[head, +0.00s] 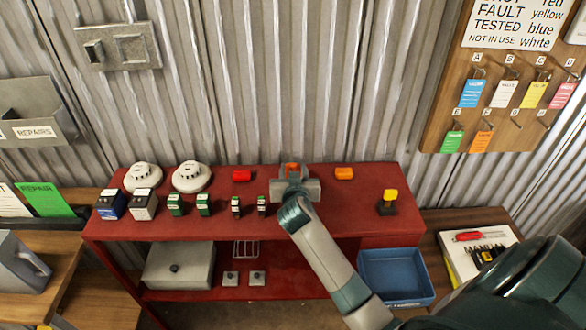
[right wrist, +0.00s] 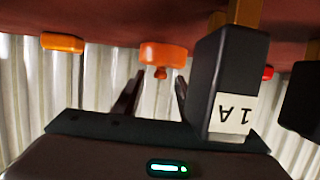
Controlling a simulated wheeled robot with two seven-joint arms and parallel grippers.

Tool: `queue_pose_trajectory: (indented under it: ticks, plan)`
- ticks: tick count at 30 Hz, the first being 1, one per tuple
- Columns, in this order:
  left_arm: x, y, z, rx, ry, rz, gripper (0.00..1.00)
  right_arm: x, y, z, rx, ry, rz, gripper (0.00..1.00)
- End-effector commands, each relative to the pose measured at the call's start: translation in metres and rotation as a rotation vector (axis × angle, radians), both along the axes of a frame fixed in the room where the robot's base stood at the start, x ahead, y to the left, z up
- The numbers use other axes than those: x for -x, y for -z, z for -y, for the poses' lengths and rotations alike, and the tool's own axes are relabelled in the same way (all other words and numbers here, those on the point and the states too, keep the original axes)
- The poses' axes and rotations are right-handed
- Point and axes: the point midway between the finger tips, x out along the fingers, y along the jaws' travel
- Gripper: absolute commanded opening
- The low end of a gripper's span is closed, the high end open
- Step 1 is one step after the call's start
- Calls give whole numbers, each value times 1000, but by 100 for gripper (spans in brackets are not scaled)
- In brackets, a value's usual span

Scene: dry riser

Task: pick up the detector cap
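The detector cap looks to be the round orange piece (head: 292,167) near the back of the red bench top. It also shows in the right wrist view (right wrist: 162,53), with a small knob facing my gripper. My right gripper (head: 294,178) is over the bench just in front of it and hides part of it in the head view. The cap lies just beyond the tips, roughly centred; contact cannot be told. My left gripper is not in view.
A black block marked 1A (right wrist: 232,80) stands close beside one finger. A red piece (head: 241,175) and an orange-yellow piece (head: 344,173) lie either side of the cap. White detectors (head: 190,177) and several small boxes stand left. The corrugated wall (head: 270,80) rises behind.

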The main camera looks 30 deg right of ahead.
Motion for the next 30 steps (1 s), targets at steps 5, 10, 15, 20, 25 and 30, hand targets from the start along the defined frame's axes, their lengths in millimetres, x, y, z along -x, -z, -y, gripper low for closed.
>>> queue_pose_trajectory:
  ticks: [5, 10, 15, 20, 25, 30]
  plan:
    - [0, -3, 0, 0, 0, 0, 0, -7, 2, 4, 1, -1, 0, 38]
    - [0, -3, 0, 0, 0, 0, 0, -7, 3, 4, 0, -1, 0, 38]
    - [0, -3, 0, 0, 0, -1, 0, -6, 3, 4, 0, -1, 0, 38]
    - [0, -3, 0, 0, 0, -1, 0, -6, 3, 4, 0, -1, 0, 26]
    - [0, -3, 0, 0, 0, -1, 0, -6, 3, 4, 0, -1, 0, 0]
    - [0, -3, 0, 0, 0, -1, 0, -6, 3, 4, 0, -1, 0, 0]
